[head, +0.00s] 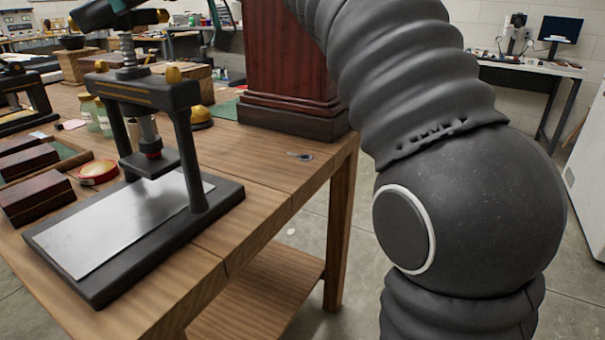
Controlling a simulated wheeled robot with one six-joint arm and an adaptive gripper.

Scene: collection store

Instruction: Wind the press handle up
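The press (145,95) stands on the wooden table at the left, with a dark frame of two posts and a crossbeam. Its handle (118,18) is a dark bar with gold ends at the top edge, partly cut off. The threaded screw (128,52) runs down from the handle through the crossbeam. The pressing plate (150,163) hangs under the beam, with a visible gap above the silver sheet (120,225) on the dark base (225,197). My arm rises on the right and leaves the picture at the top. My gripper is not in view.
The wooden table (265,170) holds dark red boxes (35,198), a red-rimmed round tin (98,172), jars and a small metal piece (300,155). A tall red-brown wooden case (285,60) stands behind the press. Floor shows right of the table; a desk with a monitor (560,30) is behind.

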